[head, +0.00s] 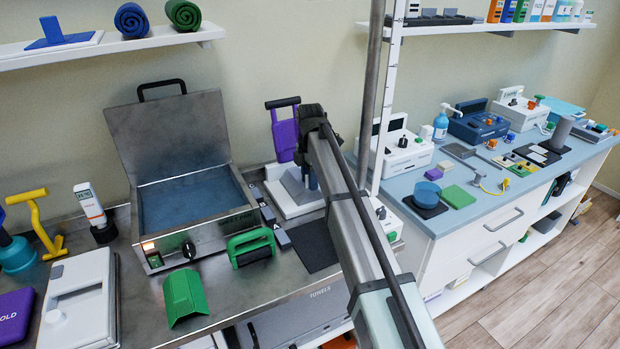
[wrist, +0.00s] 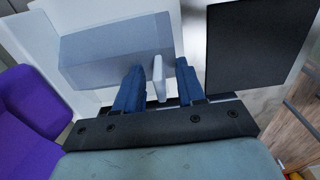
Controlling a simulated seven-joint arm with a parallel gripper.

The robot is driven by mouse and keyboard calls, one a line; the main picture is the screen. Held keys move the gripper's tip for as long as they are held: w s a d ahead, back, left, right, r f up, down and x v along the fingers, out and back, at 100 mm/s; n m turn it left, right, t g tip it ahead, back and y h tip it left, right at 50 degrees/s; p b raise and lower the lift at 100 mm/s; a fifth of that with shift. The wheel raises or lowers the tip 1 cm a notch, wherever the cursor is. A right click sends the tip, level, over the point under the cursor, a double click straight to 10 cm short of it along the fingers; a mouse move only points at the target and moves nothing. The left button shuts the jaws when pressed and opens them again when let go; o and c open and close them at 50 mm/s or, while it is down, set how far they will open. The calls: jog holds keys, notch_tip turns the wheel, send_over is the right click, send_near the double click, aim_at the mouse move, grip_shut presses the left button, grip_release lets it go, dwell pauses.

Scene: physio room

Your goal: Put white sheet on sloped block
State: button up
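The sloped block (wrist: 105,52) is grey-blue and stands on a white base (wrist: 80,12) in the wrist view. In the head view the block (head: 293,182) is partly hidden behind my arm. A thin white piece, which looks like the white sheet seen nearly edge-on (wrist: 159,78), is at the block's right end. My gripper (wrist: 160,68) has its two blue fingers apart, one on each side of this piece, with a clear gap on the right. I cannot tell whether the left finger touches it. In the head view my gripper (head: 313,178) is over the block's right side.
A purple paddle (head: 285,132) stands behind the base and shows at left in the wrist view (wrist: 38,100). A dark mat (head: 313,245) lies in front. An open metal bath (head: 190,205), a green-handled tool (head: 250,246) and a green angled piece (head: 185,297) are to the left.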

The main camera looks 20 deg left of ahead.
jog(key=shift+r, duration=0.1)
notch_tip(320, 180, up, 12)
jog(key=shift+r, duration=0.25)
dwell(0.5)
